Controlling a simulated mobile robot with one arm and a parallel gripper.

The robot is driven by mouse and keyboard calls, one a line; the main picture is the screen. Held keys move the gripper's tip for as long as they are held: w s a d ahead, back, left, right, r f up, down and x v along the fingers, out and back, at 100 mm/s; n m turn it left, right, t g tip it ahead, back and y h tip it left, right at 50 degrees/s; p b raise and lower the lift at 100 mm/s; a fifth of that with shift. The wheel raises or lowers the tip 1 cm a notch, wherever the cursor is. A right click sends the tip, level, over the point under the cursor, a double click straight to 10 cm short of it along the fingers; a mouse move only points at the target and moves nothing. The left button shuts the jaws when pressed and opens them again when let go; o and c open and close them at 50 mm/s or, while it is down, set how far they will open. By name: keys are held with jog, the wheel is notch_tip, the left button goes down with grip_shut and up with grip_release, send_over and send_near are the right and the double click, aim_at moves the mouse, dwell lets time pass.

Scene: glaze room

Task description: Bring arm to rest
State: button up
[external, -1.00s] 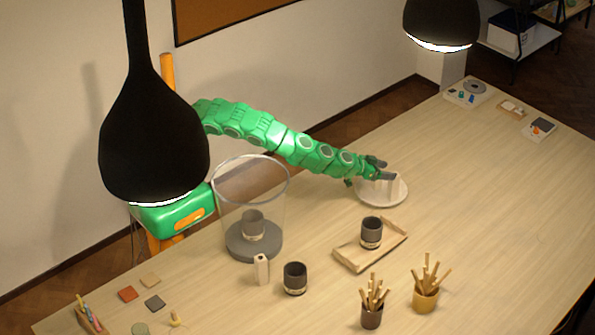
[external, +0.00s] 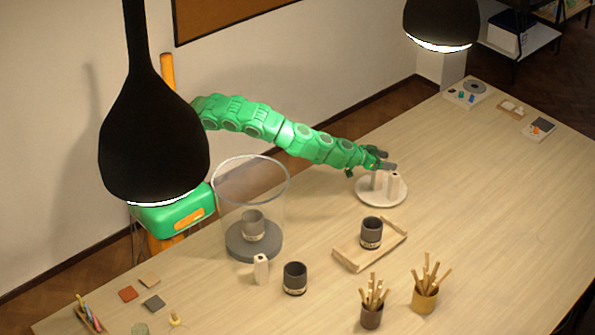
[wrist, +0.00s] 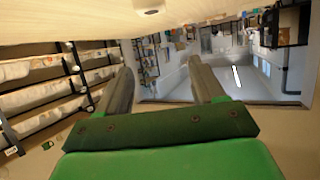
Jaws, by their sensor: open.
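My green arm reaches from the left across the back of the table. My gripper (external: 388,160) is at its end, just above the white round plate (external: 381,202) in the external view. Small pale upright blocks (external: 393,184) stand on that plate, just below the fingers. In the wrist view my gripper (wrist: 160,80) shows two grey fingers spread apart, with nothing between them. The wrist view looks out past the table at the room.
A clear cylinder (external: 250,190) holds a grey cup. A wooden tray (external: 345,262) carries a dark cup (external: 371,232). Another dark cup (external: 295,278), a pale block (external: 261,268) and two pots of sticks (external: 425,298) stand in front. Black lamps (external: 150,150) hang overhead.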

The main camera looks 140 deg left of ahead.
jog(key=s+d+r+m+g+h, duration=0.1)
jog(key=s+d+r+g, duration=0.15)
jog(key=s+d, duration=0.55)
jog(key=s+d+r+m+g+h, duration=0.1)
jog(key=s+d+r, duration=0.3)
jog(key=s+d, duration=0.5)
jog(key=s+d+f+m+g+h, duration=0.1)
jog(key=s+d+f+m+h, duration=0.2)
jog(key=s+d, duration=0.7)
jog(key=s+d+f+m+g+h, duration=0.1)
jog(key=s+d+f+m+h, duration=0.2)
jog(key=s+d, duration=0.8)
jog(key=s+d+f+m+g+h, duration=0.1)
jog(key=s+d+f+m+h, duration=0.2)
jog(key=s+d, duration=0.8)
jog(key=d+m+h, duration=0.1)
jog(key=d+m, duration=0.1)
jog(key=d, duration=0.4)
jog(key=shift+s+d+f+g, duration=0.2)
jog(key=shift+s+f+g, duration=0.05)
jog(key=shift+f+g, duration=0.1)
